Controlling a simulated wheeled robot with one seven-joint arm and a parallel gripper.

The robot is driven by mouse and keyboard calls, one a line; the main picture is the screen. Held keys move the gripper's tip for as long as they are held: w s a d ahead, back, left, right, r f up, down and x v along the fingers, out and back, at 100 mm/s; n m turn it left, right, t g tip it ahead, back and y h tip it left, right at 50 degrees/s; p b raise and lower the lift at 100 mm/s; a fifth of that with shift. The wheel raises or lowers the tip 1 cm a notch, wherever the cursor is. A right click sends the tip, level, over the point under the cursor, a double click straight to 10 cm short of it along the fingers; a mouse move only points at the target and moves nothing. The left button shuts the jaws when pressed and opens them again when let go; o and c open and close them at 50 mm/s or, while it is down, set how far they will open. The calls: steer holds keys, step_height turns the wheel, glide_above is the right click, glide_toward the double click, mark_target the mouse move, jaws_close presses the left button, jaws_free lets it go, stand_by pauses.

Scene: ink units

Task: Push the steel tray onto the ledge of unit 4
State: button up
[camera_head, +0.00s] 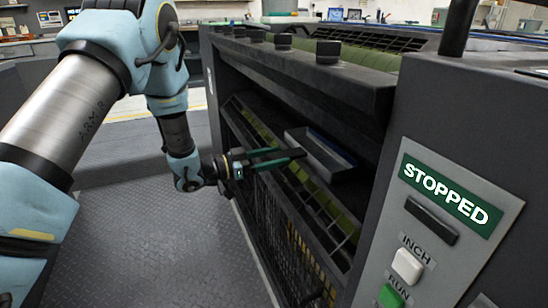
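The steel tray (322,158) is a shallow grey tray inside the dark opening in the side of the press unit (300,75). It sits above a slatted guard with a green roller (290,172) behind it. I cannot tell how much of it rests on a ledge. My gripper (292,154) reaches in from the left, with its dark green-edged fingers pointing right at the tray's near side. Its fingertips overlap the tray's near wall in view; whether they touch it is unclear. No unit number shows.
A control panel (440,215) on the right reads STOPPED, with a white INCH button (407,266) and a green RUN button (391,296). The press frame edges the opening above and at right. Patterned floor (170,245) is clear at left.

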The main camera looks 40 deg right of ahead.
steer(key=o, duration=0.3)
steer(key=v, duration=2.2)
steer(key=shift+p, duration=0.35)
steer(key=shift+d, duration=0.1)
